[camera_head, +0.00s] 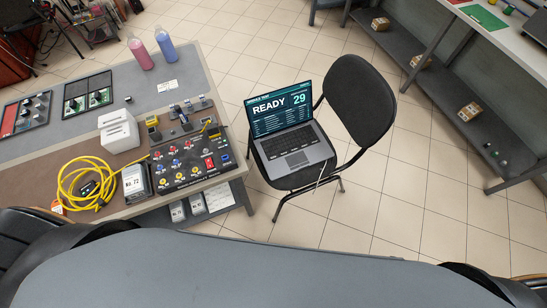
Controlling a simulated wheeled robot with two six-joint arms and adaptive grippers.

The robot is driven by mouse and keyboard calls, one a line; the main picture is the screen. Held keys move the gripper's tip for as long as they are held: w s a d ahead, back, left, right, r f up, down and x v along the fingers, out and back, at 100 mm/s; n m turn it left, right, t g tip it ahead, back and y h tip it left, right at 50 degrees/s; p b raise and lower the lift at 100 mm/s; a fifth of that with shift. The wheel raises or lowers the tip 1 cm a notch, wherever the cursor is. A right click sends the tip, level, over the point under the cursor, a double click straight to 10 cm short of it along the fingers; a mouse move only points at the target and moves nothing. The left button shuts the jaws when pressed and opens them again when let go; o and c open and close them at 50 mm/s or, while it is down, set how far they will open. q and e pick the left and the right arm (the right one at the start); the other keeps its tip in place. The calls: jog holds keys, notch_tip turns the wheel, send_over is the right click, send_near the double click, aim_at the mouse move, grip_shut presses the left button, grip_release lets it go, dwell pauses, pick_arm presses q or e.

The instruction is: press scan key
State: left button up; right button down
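A laptop (291,143) stands open on the seat of a black chair, right of the workbench. Its screen (280,107) shows "READY" and "29" on a dark teal ground. Its keyboard (288,138) faces me, but the single keys are too small to read, so I cannot tell which is a scan key. Neither of my grippers is in view.
The workbench (190,67) at left holds a control panel (187,162), a yellow cable coil (88,183), white box (118,131) and two bottles. The chair (361,100) has its backrest right of the laptop. A shelf (437,82) stands at right. Tiled floor between is clear.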

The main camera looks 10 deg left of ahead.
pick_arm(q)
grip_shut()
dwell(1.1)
